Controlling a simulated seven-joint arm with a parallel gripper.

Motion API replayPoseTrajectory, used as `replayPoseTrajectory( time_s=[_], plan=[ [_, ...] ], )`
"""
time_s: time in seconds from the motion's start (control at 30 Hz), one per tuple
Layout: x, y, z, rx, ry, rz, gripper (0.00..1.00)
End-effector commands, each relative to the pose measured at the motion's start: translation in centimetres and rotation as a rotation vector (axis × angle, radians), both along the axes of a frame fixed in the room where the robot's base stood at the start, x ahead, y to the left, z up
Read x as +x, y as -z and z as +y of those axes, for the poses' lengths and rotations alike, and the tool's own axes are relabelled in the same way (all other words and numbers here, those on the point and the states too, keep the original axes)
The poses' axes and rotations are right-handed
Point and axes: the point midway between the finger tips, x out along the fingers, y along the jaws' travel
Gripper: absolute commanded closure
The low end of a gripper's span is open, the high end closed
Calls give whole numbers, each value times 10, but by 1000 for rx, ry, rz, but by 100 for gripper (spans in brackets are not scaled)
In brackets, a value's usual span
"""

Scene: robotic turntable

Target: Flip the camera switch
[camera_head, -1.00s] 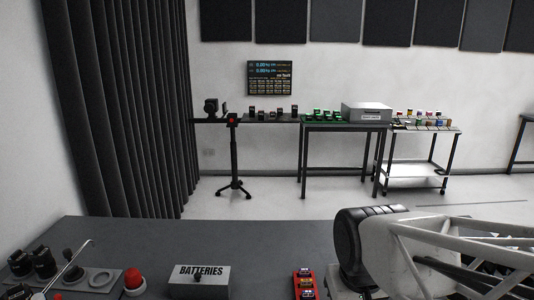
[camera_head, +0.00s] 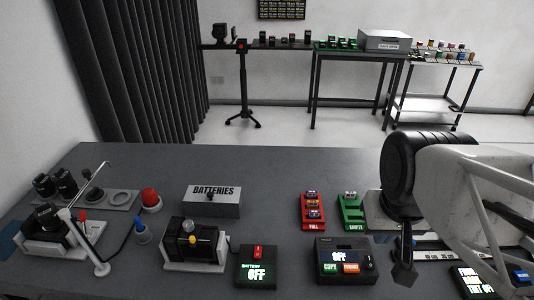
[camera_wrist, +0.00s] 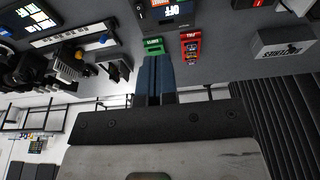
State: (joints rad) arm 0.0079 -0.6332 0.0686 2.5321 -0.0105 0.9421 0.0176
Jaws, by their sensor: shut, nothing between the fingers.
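My gripper (camera_head: 404,274) is shut and empty above the right part of the bench in the head view. In the wrist view its fingers (camera_wrist: 154,82) are together. A dark camera (camera_head: 190,234) with a yellow knob sits in a white cradle at the front middle, left of my gripper. Another dark camera (camera_head: 47,217) sits in a white cradle at the far left. I cannot tell which control is the camera switch. My gripper touches none of these in the head view.
A black copy/format box (camera_head: 344,260) stands just left of my gripper. Behind it are a red "FULL" tray (camera_head: 313,226) and a green tray (camera_head: 352,224). A grey batteries box (camera_head: 212,207) and a thin angled stand (camera_head: 100,268) stand to the left. The bench's back middle is clear.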

Motion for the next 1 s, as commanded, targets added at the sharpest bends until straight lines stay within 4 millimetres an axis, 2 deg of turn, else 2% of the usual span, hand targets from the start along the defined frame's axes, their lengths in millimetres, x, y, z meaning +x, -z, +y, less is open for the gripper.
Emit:
replayPoseTrajectory(
  time_s=[0.27, 0.47, 1.0],
  plan=[
    [9, 1, 7, 6, -3, 11, 100],
    [26, 4, 23, 14, -8, 34, 100],
    [86, 26, 97, 30, -19, 122, 100]
  ],
)
